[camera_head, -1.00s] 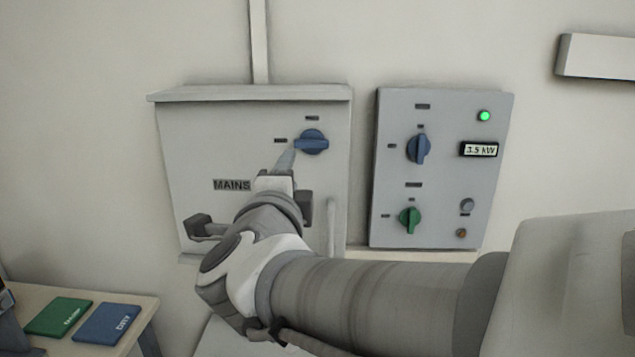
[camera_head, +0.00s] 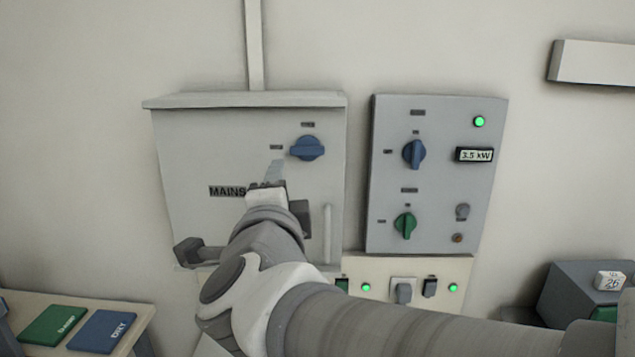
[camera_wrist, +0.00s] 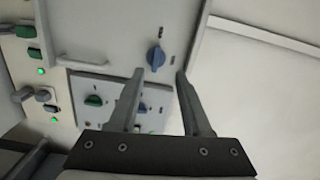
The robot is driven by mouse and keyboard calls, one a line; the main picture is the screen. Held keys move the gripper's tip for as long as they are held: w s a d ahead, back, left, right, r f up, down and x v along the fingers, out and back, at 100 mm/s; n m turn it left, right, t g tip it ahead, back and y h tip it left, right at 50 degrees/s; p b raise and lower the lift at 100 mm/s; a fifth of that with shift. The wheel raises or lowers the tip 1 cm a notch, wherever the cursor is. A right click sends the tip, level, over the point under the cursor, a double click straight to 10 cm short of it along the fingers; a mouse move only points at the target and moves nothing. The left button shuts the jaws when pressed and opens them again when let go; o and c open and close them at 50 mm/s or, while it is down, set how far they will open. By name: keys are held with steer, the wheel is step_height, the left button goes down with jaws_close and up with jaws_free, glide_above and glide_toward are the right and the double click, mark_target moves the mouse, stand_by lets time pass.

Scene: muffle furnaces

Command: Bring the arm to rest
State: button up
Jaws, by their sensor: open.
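My gripper (camera_head: 274,174) is in front of the grey mains box (camera_head: 175,140), below and left of its blue rotary switch (camera_head: 307,148). In the wrist view my gripper (camera_wrist: 155,82) has its two fingers apart with nothing held between them. The blue switch (camera_wrist: 155,57) shows beyond and between the fingertips, apart from them. In the head view the switch's handle lies level. My arm reaches in from the lower right and hides the lower middle of the mains box.
A grey panel (camera_head: 385,238) to the right has a blue knob (camera_head: 414,154), a green knob (camera_head: 405,224), a lit green lamp and a 3.5 kW display (camera_head: 474,155). A lower socket panel (camera_head: 380,268) has green lamps. Green (camera_head: 56,325) and blue (camera_head: 102,331) booklets lie on a table.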

steer(key=s+d+f+n+g+p, duration=0.1)
steer(key=s+d+f+n+g, duration=0.5)
steer(key=s+d+f+n, duration=0.2)
steer(key=s+d+f+n+g+p, duration=0.1)
steer(key=s+d+f+n+g, duration=0.5)
steer(key=d, duration=0.5)
steer(key=shift+s+d+f+n+h, duration=0.35)
steer(key=shift+s+f+n, duration=0.55)
steer(key=shift+n, duration=0.3)
